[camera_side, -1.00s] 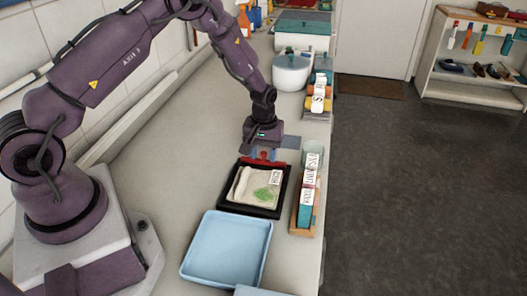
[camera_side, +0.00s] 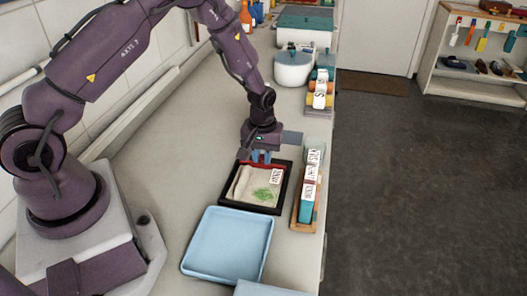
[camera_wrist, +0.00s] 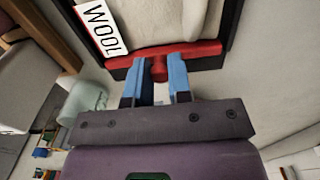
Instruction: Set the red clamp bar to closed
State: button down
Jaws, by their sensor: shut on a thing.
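The red clamp bar (camera_wrist: 205,48) lies along one edge of a black frame (camera_wrist: 231,25), with a red knob (camera_wrist: 159,69) at its middle. In the side view only a little of the bar (camera_side: 276,164) shows at the frame's far edge. The frame holds a pale cloth (camera_side: 262,180) with a green print and a white tag reading "WOOL" (camera_wrist: 102,28). My gripper (camera_wrist: 163,68) is shut on the red knob, one blue finger on each side. In the side view my gripper (camera_side: 262,157) is low at the far edge, and its fingers hide part of the bar.
A light blue tray (camera_side: 228,247) lies in front of the frame. A wooden rack (camera_side: 296,222) with labelled items stands close on the right, with a grey-green cup (camera_wrist: 86,97) at its far end. Bare counter lies to the left.

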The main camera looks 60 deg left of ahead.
jog(key=shift+s+d, duration=0.25)
jog(key=c, duration=1)
grip_release()
jog(key=shift+c, duration=0.2)
jog(key=shift+a, duration=0.1)
